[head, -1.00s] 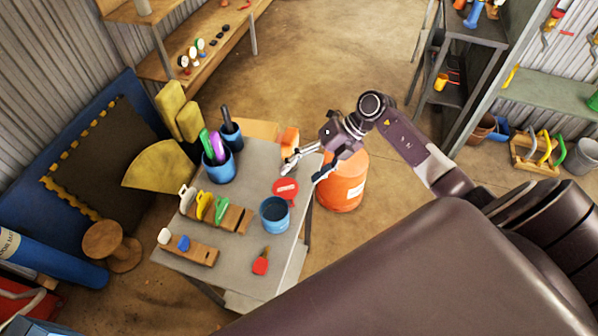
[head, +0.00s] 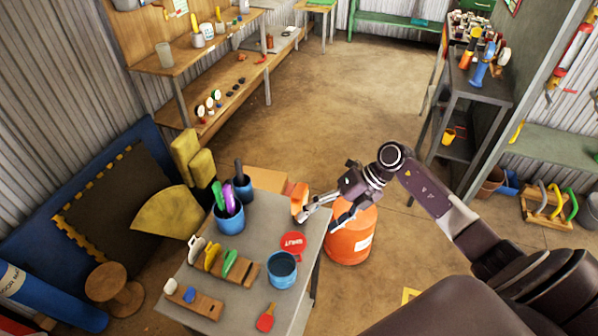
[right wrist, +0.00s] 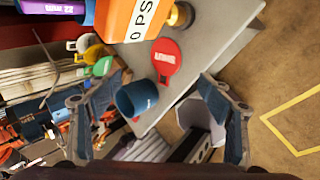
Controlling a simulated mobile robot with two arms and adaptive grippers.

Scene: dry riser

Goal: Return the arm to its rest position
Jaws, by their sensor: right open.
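My right gripper (head: 318,222) is open, with nothing between its fingers. It hangs over the right edge of the grey table (head: 253,232), just in front of an orange block (head: 299,196) and beside the orange drum (head: 349,240). In the right wrist view its two fingers (right wrist: 145,98) are spread apart over the table's edge. The orange block (right wrist: 132,20), lettered in black, shows at the top there, clear of the fingers. My right arm reaches in from the lower right of the head view. My left gripper is not in view.
The table holds a red round tag (head: 292,242), a blue cup (head: 282,270), a blue pot of markers (head: 229,217) and wooden racks of coloured tags (head: 225,262). A metal shelf (head: 480,88) stands behind my arm. The floor (head: 345,110) beyond the table is clear.

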